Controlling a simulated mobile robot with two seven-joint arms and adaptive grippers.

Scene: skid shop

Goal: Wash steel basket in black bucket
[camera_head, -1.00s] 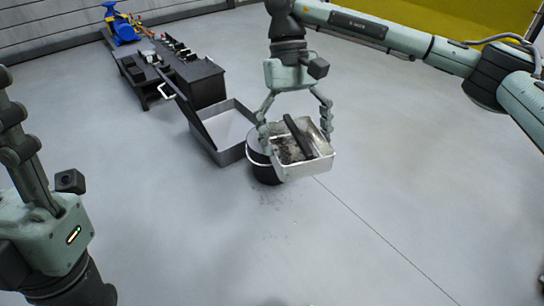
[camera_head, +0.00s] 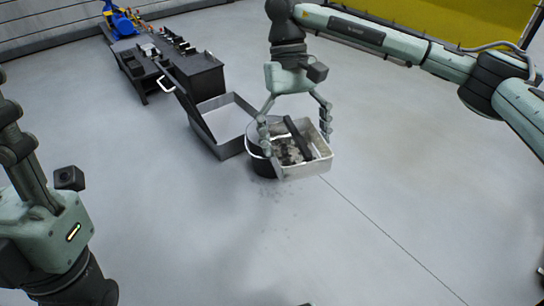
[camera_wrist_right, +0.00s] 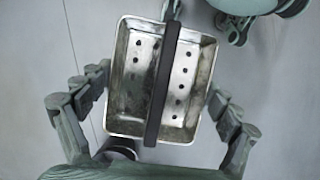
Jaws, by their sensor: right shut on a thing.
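The steel basket (camera_head: 306,170) is a shallow pale metal tray with a black bar handle across it.
An open grey metal bin with a raised lid (camera_head: 232,148) stands just left of the bucket. A black workbench (camera_head: 200,80) with tools and a blue machine (camera_head: 121,22) is behind it. Small dark specks lie on the floor near the bucket. The floor at right and front is clear.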

